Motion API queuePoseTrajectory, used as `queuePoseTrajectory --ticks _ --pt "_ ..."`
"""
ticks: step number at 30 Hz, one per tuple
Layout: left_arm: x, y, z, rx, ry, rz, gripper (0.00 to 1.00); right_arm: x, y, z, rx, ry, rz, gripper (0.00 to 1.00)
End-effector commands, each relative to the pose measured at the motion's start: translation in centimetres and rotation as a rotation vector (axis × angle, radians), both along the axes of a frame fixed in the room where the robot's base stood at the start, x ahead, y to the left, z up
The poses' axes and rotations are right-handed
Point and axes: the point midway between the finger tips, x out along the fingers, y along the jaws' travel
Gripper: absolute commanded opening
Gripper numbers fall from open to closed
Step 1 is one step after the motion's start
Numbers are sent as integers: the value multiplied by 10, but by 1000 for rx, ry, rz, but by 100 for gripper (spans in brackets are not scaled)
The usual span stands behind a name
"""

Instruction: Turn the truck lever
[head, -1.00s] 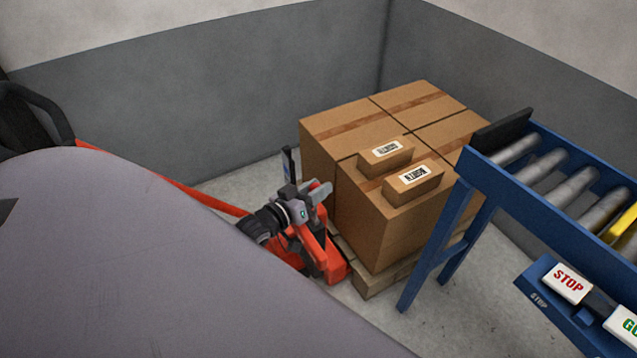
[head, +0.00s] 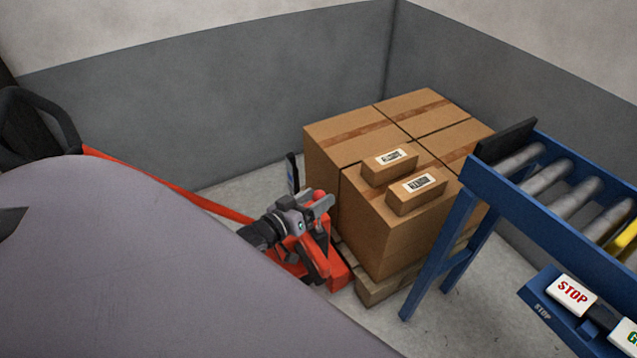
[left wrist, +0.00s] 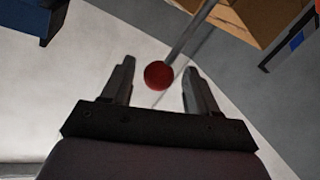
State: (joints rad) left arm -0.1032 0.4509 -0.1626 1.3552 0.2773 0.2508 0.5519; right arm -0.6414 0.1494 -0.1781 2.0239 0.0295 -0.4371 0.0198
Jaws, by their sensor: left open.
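The truck is a red pallet truck (head: 338,272) at the foot of the box stack in the head view. Its lever shows in the left wrist view as a grey rod (left wrist: 190,35) with a round red knob (left wrist: 158,76) at its end. My left gripper (head: 328,204) is over the truck in the head view, partly covering it. In the left wrist view the left gripper (left wrist: 160,67) is open, with the red knob between its two fingertips in the picture. I cannot tell whether the fingers touch the knob. My right gripper is not in view.
Large cartons (head: 385,225) stand on a wooden pallet (head: 372,290), with two small labelled boxes (head: 416,194) on top. A blue roller conveyor (head: 530,190) and a STOP button (head: 573,292) are at the right. Grey walls (head: 230,110) close the corner.

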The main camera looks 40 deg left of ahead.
Motion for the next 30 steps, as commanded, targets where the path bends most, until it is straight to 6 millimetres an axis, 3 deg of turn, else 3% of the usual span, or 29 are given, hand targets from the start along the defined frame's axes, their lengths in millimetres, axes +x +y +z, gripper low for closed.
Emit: queuePoseTrajectory --ticks 6,12,30 --pt "-32 4 5 1 2 1 59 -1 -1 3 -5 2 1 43" --pt "-50 6 7 2 0 1 59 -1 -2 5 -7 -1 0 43" --pt "-55 6 7 2 -1 1 59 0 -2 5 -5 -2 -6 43"
